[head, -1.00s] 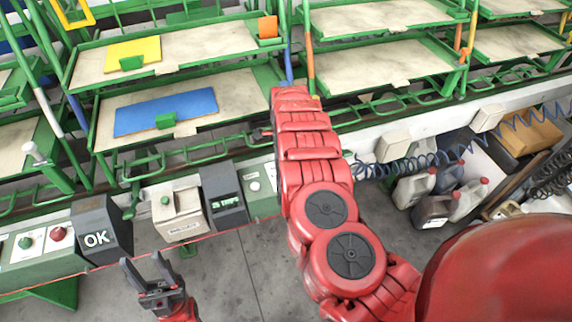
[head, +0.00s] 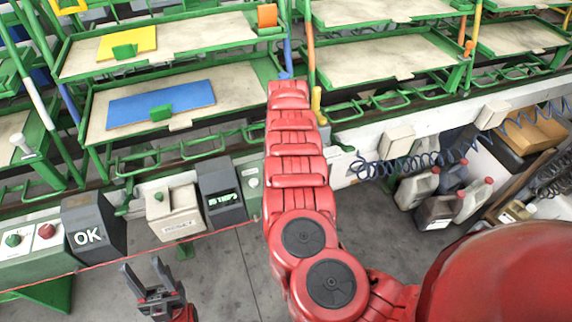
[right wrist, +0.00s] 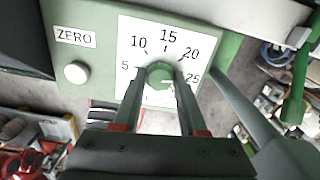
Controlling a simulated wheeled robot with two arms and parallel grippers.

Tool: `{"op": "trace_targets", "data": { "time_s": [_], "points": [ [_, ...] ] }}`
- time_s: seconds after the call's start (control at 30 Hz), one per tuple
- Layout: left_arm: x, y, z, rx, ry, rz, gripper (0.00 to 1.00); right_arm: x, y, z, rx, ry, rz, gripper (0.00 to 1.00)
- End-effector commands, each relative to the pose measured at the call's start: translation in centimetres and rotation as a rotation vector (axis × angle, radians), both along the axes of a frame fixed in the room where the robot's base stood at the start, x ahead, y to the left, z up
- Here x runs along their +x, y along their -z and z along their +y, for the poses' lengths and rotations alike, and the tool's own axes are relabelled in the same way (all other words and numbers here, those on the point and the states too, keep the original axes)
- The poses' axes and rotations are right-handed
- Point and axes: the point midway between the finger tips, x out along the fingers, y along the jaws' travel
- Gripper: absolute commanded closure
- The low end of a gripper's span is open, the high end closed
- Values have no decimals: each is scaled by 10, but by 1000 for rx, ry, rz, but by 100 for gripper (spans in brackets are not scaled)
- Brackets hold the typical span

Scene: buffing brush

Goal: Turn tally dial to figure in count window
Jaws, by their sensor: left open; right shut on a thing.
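The tally dial (right wrist: 160,72) is a green knob on a white face marked 5, 10, 15, 20 and 25, on a green panel. My right gripper (right wrist: 162,80) is shut on this knob, a finger on each side; the fingers hide part of the face and any pointer mark. In the head view my right arm covers the dial. The count window (head: 223,199) is a dark screen with green characters on a grey box, too small to read surely. My left gripper (head: 144,270) is open and empty, low in front of the bench.
A ZERO label (right wrist: 75,37) and white button (right wrist: 76,73) sit left of the dial. An OK box (head: 92,226), a beige box (head: 174,211) and a panel with green and red buttons (head: 28,245) line the bench. Jugs (head: 436,211) stand on the right.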

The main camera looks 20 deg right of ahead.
Motion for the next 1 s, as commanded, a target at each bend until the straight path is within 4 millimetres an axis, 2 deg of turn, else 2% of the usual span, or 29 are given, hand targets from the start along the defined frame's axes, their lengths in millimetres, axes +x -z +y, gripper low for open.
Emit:
{"op": "trace_targets", "data": {
  "time_s": [0.3,0.8,0.83,0.97,1.0],
  "points": [
    [0,9,0,0,0,0,50,1,0,0,0,102,-2,100],
    [0,10,0,0,0,0,50,1,-1,0,0,117,-2,100],
    [0,10,0,0,0,0,50,1,-1,0,0,117,-2,53],
    [0,10,0,0,0,0,50,0,-1,0,0,117,-1,30],
    [0,10,0,0,0,0,50,0,-1,0,0,117,-1,29]
  ]
}}
